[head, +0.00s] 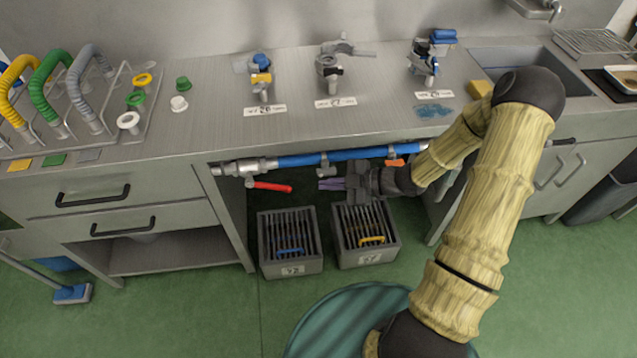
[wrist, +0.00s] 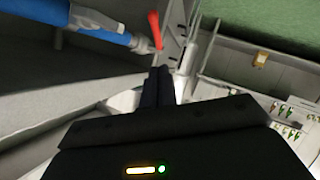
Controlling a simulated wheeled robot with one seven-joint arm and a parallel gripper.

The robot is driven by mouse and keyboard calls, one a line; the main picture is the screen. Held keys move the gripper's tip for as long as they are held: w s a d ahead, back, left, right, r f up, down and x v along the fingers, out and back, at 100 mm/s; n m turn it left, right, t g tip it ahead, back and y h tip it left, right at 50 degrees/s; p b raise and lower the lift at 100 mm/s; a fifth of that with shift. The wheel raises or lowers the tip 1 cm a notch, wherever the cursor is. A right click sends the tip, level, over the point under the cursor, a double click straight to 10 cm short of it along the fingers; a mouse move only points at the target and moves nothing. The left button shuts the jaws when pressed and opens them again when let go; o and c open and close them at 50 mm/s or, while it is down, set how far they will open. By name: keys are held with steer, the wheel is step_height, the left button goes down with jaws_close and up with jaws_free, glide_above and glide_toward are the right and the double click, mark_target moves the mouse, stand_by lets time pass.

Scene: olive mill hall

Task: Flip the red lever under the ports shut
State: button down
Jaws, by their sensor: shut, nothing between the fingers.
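The red lever (head: 272,187) hangs below the blue pipe (head: 310,159) under the counter, its handle pointing right and roughly along the pipe, sloping slightly down. In the wrist view the red lever (wrist: 155,30) shows just beyond my fingertips, with the blue pipe (wrist: 35,20) to its left. My gripper (head: 322,184) is under the counter, to the right of the lever's free end, with a small gap in the head view. My gripper (wrist: 158,70) is shut and empty. Whether it touches the lever is hard to tell.
An orange handle (head: 395,162) sits on the pipe farther right, near my arm. Two grey slotted crates (head: 290,268) and (head: 372,262) stand on the floor below. The counter (head: 215,125) above bears several valve fittings. A drawer cabinet (head: 130,205) closes off the left side.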

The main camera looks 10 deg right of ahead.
steer(key=shift+d, duration=0.1)
steer(key=s+d+r+m+h, duration=0.2)
steer(key=d+r+m+h, duration=0.5)
steer(key=d+m+h, duration=0.35)
steer(key=s+a+r+m+g+h, duration=0.1)
steer(key=s+r+m, duration=0.2)
steer(key=s+m, duration=0.2)
steer(key=s+a+r+m+h, duration=0.1)
steer(key=s+a+r+m, duration=0.1)
steer(key=s, duration=0.4)
steer(key=r+m, duration=0.1)
steer(key=m, duration=0.1)
steer(key=shift+s+a+m+g, duration=0.25)
steer(key=shift+a+m+g, duration=0.05)
steer(key=shift+m+g, duration=0.1)
steer(key=shift+w, duration=0.15)
